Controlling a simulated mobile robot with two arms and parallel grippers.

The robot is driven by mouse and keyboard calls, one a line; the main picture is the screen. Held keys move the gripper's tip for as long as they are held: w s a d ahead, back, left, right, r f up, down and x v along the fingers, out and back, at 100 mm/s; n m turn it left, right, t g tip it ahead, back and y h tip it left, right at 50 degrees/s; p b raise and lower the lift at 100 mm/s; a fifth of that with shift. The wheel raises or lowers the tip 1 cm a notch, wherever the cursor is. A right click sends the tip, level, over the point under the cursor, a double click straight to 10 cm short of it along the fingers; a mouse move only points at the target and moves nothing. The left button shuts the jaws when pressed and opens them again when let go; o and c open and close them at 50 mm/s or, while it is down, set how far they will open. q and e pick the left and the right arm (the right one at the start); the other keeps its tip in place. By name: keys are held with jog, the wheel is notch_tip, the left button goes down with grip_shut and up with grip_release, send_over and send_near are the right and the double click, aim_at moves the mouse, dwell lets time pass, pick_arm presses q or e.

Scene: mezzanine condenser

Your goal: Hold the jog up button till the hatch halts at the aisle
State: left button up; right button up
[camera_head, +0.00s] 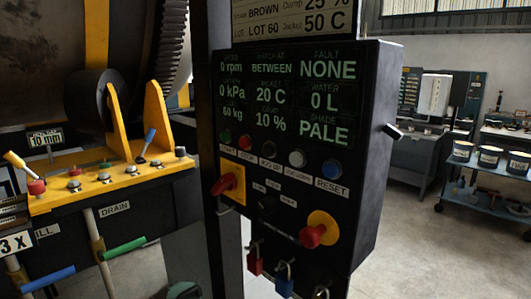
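The control panel (300,130) stands in the middle, a dark box on a post. Its button row has green, red, black, white-grey and blue buttons. The black button (269,149) and the white-grey button (297,158) have small labels that seem to be the jog labels, but they are too blurred to read surely. The screen (285,85) shows BETWEEN in the field that seems to be for the hatch, and NONE under FAULT. Part of a large drum (40,45) shows at upper left; no hatch can be made out on it. Neither gripper is in view.
A red rotary switch (229,184) and a red mushroom button (313,236) on yellow sit below the row. Padlocks (285,280) hang underneath. A yellow valve shelf (110,185) is at left. A blue cart (480,200) with tins stands right, beyond open floor.

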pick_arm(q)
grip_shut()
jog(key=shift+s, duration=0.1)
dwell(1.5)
